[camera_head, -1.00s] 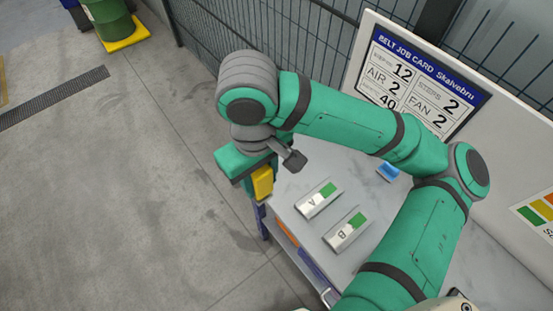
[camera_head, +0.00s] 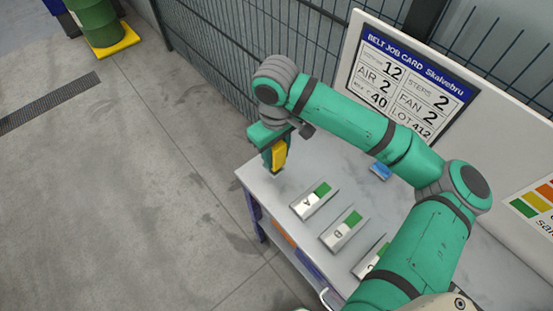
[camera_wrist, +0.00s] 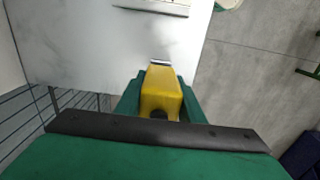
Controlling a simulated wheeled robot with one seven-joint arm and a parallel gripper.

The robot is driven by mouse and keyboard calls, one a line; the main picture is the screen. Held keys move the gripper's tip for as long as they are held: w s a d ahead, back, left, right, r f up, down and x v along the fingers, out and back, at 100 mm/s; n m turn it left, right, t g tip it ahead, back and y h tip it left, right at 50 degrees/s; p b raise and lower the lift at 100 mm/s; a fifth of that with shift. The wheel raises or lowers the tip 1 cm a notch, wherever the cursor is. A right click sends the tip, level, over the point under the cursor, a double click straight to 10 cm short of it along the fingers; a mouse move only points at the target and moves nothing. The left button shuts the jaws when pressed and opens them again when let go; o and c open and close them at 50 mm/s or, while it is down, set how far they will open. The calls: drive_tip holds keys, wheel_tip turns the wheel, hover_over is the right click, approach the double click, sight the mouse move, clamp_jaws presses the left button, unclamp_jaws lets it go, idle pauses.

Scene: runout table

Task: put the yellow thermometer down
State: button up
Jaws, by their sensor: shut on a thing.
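The yellow thermometer (camera_head: 279,154) is held in my gripper (camera_head: 273,158) at the far left corner of the runout table (camera_head: 262,186). In the wrist view the thermometer (camera_wrist: 160,97) sits between the two green fingers of my gripper (camera_wrist: 160,95), its narrow pale end pointing away over the table top (camera_wrist: 80,45). My gripper is shut on it. In the head view its lower end is close to the table surface; I cannot tell whether it touches.
Block A (camera_head: 314,201), block B (camera_head: 342,231) and a partly hidden block C (camera_head: 372,262) lie on the table. A blue item (camera_head: 380,171) lies near the job card board (camera_head: 408,80). Wire fence (camera_head: 215,60) stands behind. The table's far left part is clear.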

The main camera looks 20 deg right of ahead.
drive_tip(key=shift+w+f, duration=0.15)
drive_tip(key=shift+f, duration=1.5)
drive_tip(key=shift+f, duration=0.15)
drive_tip(key=o, duration=0.9)
wheel_tip(320, 180, up, 12)
drive_tip(key=shift+r, duration=0.2)
